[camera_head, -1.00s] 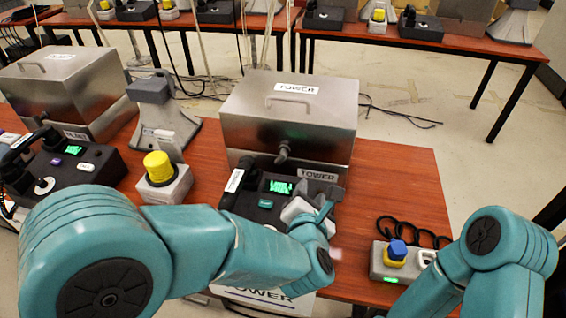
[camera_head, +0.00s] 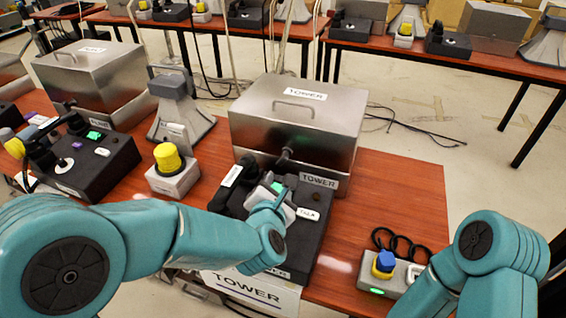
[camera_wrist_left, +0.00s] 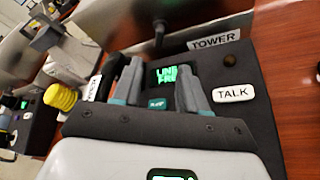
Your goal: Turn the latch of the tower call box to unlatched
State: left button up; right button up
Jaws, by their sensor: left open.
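The tower call box (camera_head: 290,110) is a silver metal box with a top handle and a TOWER label, standing on the wooden table. Its dark latch (camera_head: 286,154) sticks out from the middle of the front face, and it shows blurred at the top of the left wrist view (camera_wrist_left: 160,28). I cannot tell how the latch is turned. My left gripper (camera_head: 272,191) is over the black console in front of the box, nearer to me than the latch and apart from it. In the left wrist view its two fingers (camera_wrist_left: 160,70) are spread with nothing between them. My right gripper is out of view.
The black console (camera_head: 300,237) has a green screen (camera_wrist_left: 166,76) and a TALK button (camera_wrist_left: 233,94). A yellow-topped beacon (camera_head: 168,158) and grey horn (camera_head: 178,122) stand left, a blue-button unit (camera_head: 384,262) right. Table right of the box is clear.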

aim_at(284, 161)
pick_arm(q)
jog(key=p+x, duration=0.2)
jog(key=x, duration=1)
jog(key=shift+w, duration=0.1)
jog(key=shift+w+d+f+p, duration=0.1)
jog(key=shift+w+f+p, duration=0.2)
jog(key=shift+w, duration=0.35)
jog(key=shift+s+r, duration=0.1)
jog(key=c, duration=0.3)
grip_shut()
